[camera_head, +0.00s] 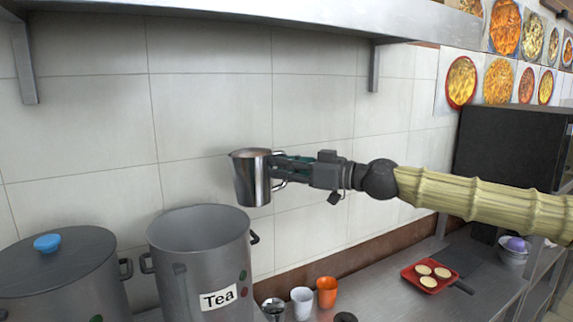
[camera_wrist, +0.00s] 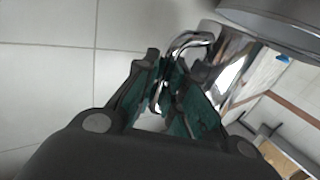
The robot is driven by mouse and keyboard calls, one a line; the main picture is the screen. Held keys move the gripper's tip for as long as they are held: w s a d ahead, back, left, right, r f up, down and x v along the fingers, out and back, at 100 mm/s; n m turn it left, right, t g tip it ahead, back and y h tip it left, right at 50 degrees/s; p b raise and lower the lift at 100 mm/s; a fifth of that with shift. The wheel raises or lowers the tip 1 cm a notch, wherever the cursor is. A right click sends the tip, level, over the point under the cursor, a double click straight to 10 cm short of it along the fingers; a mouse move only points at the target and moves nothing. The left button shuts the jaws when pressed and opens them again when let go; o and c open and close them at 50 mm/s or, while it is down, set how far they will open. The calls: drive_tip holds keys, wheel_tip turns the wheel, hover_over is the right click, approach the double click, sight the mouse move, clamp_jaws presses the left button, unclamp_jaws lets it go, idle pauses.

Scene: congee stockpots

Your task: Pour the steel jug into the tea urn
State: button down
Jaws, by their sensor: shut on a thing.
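The steel jug (camera_head: 251,180) is held upright in the air, above and just right of the tea urn's back rim. Something brownish shows at its mouth. My gripper (camera_head: 278,168) is shut on the jug's handle at its right side. In the wrist view my gripper (camera_wrist: 168,95) has its green-lined fingers around the shiny handle, and part of the steel jug (camera_wrist: 232,62) shows beyond them. The tea urn (camera_head: 200,255) is a large open grey pot with a "Tea" label. Its inside looks empty as far as I can see; its bottom is hidden.
A lidded pot (camera_head: 60,280) with a blue knob stands left of the urn. A white cup (camera_head: 302,302), an orange cup (camera_head: 327,292) and a red tray (camera_head: 430,275) sit on the counter at right. A steel shelf (camera_head: 330,10) runs overhead. The tiled wall is behind.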

sight(269, 152)
drive_tip(key=shift+d+r+n+h+p, duration=0.1)
drive_tip(key=shift+r+n+h+p, duration=0.95)
drive_tip(key=shift+p, duration=2.15)
drive_tip(key=shift+d+r+n+h+p, duration=0.2)
drive_tip(key=shift+r+n+p, duration=0.95)
drive_tip(key=shift+p, duration=2)
drive_tip(key=shift+s+a+r+n+h+p, duration=0.2)
drive_tip(key=shift+a+r+h+p, duration=0.35)
drive_tip(key=shift+p, duration=0.3)
drive_tip(key=shift+s+a+r+n+h+p, duration=0.2)
drive_tip(key=shift+r+h+p, duration=0.1)
drive_tip(key=shift+r+p, duration=0.4)
drive_tip(key=shift+a+f, duration=0.1)
drive_tip(key=shift+a, duration=0.05)
drive_tip(key=shift+s+a+r+n+h+p, duration=0.35)
drive_tip(key=shift+a+r+n+h, duration=0.1)
drive_tip(key=shift+r+n+h, duration=0.25)
drive_tip(key=shift+s+a+n+t+h+b, duration=0.45)
drive_tip(key=shift+a+b, duration=0.25)
drive_tip(key=shift+b, duration=0.2)
drive_tip(key=s+a+n+t+h+b, duration=0.2)
drive_tip(key=s+a+n+h+b, duration=0.2)
drive_tip(key=a+b, duration=0.2)
drive_tip(key=shift+s+a+r+b, duration=0.2)
drive_tip(key=shift+r+b, duration=0.25)
drive_tip(key=shift+b, duration=0.25)
